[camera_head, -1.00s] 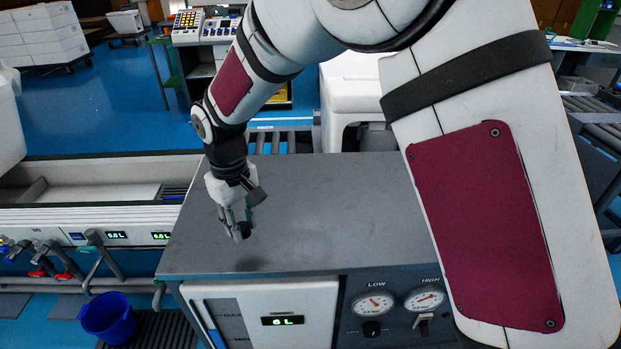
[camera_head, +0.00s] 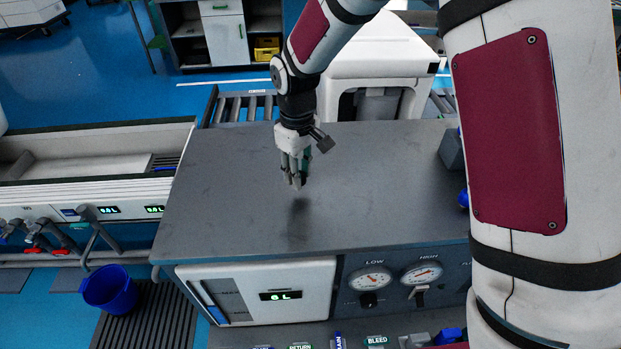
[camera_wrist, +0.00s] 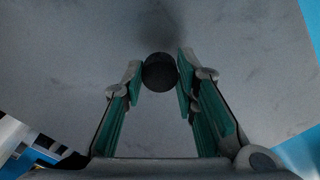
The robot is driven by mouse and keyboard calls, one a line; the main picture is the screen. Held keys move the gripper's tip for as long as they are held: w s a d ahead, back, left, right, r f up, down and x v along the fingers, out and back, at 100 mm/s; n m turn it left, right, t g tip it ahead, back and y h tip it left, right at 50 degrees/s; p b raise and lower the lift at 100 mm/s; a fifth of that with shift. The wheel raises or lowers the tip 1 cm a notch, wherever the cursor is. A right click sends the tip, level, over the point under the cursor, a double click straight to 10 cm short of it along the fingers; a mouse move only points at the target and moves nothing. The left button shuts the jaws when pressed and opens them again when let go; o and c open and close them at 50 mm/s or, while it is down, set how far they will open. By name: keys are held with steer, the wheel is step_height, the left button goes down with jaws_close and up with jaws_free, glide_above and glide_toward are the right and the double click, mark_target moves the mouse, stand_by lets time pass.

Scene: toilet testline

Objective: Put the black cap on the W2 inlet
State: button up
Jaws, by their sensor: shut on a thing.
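My gripper (camera_head: 297,180) hangs fingers down above the middle of the grey bench top. In the wrist view, my gripper (camera_wrist: 159,76) is shut on the round black cap (camera_wrist: 159,73), which sits between the two fingertips. The grey bench top and a dark shadow show beneath it, so the cap is held clear of the surface. In the head view the cap is mostly hidden by the fingers. I cannot make out an inlet marked W2 in either view.
The grey bench top (camera_head: 230,210) is mostly bare. Its front has a white panel with a 0L display (camera_head: 280,295), LOW and HIGH gauges (camera_head: 371,281) and labelled fittings below. A trough with valves (camera_head: 90,190) and a blue bucket (camera_head: 108,290) are at left. A white toilet-like unit (camera_head: 375,60) stands behind.

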mark_target(311, 191)
steer(key=d, duration=0.2)
steer(key=shift+w+d+f, duration=0.15)
steer(key=shift+w+d, duration=0.05)
steer(key=shift+d, duration=0.1)
steer(key=shift+f+p, duration=0.3)
steer(key=shift+f, duration=1.45)
steer(key=shift+f, duration=0.1)
steer(key=o, duration=0.7)
steer(key=shift+o, duration=0.2)
step_height(311, 191, up, 12)
steer(key=shift+r+b, duration=0.2)
steer(key=shift+b, duration=0.2)
